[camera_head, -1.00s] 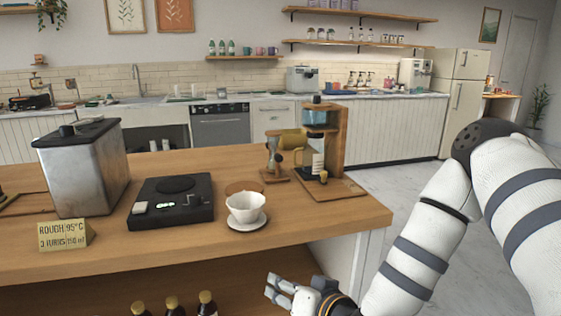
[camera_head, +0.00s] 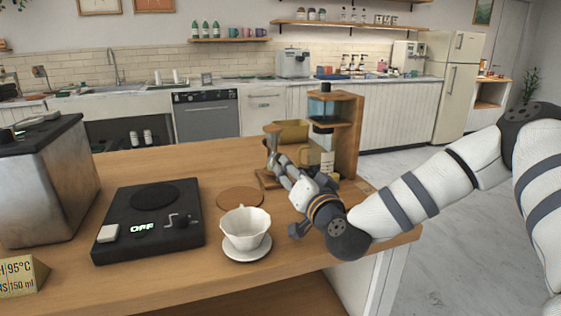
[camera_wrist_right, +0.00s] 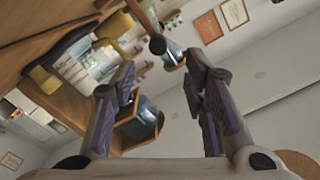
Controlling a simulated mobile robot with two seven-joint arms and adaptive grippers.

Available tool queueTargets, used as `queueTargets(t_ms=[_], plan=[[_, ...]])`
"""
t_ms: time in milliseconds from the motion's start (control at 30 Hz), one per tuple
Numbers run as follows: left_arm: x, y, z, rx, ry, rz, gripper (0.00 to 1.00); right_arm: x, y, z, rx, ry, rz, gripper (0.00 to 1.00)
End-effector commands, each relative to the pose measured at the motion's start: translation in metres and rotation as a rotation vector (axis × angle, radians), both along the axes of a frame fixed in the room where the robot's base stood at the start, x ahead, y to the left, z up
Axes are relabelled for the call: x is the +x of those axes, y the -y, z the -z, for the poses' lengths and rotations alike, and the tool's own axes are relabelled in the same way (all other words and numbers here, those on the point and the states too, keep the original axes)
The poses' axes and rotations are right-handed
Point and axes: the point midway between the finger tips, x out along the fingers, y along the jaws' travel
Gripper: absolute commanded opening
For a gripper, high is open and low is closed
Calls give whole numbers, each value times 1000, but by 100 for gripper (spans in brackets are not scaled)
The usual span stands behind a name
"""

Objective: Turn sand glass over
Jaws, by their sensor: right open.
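The sand glass (camera_head: 271,147), a slim glass with a wooden cap, stands upright on a wooden base near the table's far right part. My right gripper (camera_head: 281,169) is open, with its fingertips just in front of the sand glass, overlapping its lower part in the head view. I cannot tell whether they touch. In the right wrist view, the two fingers (camera_wrist_right: 160,80) are spread with nothing between them. A glass shape with a dark round knob, seemingly the sand glass (camera_wrist_right: 172,54), shows beyond the fingertips. My left gripper is not in view.
A wooden brewing stand (camera_head: 346,135) with glass vessels stands close to the right of the sand glass. A round coaster (camera_head: 240,198) lies between.

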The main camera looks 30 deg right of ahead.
Motion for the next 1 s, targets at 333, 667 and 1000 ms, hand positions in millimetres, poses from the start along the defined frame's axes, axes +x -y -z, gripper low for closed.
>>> queueTargets(t_ms=[333, 667, 1000], plan=[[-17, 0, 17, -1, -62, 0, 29, 63, 15, 6, -1, -7, 1, 40], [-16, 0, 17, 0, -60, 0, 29, 66, 16, 2, 0, -4, -1, 34], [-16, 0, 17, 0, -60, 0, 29, 66, 15, 2, 2, -4, -1, 0]])
